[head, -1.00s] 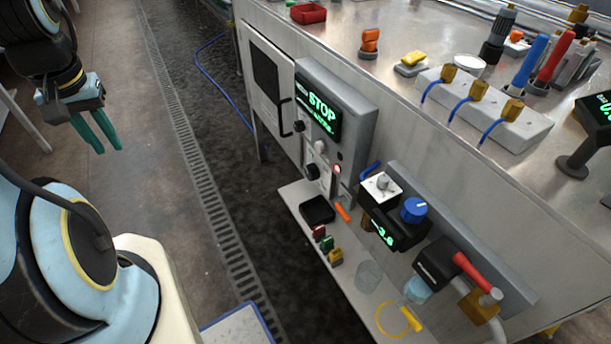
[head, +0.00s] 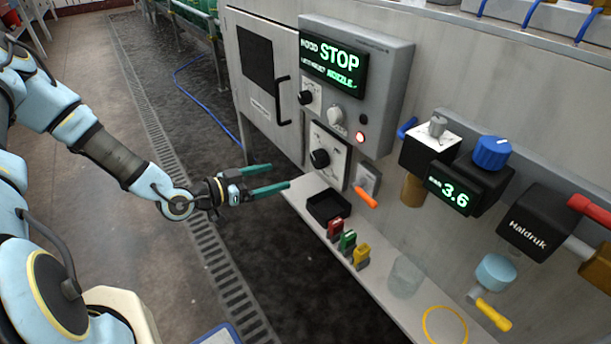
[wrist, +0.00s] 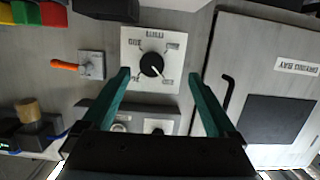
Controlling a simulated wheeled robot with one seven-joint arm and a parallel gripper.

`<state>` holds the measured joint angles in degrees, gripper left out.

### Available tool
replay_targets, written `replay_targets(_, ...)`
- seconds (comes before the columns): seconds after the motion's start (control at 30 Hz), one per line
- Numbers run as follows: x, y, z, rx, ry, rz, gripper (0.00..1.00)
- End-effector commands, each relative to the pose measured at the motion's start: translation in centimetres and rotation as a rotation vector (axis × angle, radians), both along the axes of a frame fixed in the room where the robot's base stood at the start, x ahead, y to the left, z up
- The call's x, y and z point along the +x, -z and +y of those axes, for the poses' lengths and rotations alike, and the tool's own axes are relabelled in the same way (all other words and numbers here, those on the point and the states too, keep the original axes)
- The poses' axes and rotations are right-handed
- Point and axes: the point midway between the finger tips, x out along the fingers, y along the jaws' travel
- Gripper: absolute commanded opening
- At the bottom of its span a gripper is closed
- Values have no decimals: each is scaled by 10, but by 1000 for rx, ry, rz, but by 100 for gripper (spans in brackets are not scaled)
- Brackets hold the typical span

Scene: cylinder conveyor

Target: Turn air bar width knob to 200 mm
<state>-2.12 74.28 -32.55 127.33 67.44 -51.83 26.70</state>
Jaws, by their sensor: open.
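A black round knob (head: 320,158) sits on a white dial plate (head: 333,140) on the front of the steel cabinet, below the STOP display box. In the wrist view the knob (wrist: 151,65) appears between my fingertips in the picture, with a pale pointer mark toward the lower right. Its plate (wrist: 130,82) carries "mm" and several small numbers, too blurred and turned to read surely. My gripper (head: 281,174) is open and empty, its two green fingers pointing at the panel from the left, apart from the knob.
Above are a smaller black knob (head: 306,97), a grey knob (head: 337,115) and a lit red button (head: 360,137). An orange-handled lever (head: 366,197) is beside the dial. Below, a shelf (head: 300,203) holds a black tray (head: 328,206). A cabinet door handle (head: 283,100) is left.

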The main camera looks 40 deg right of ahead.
Motion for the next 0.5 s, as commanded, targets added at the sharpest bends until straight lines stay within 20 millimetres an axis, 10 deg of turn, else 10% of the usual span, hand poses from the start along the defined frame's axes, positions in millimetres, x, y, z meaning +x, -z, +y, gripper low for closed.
replay_targets(0.5, -22, -5, -53, -214, 15, -6, 93)
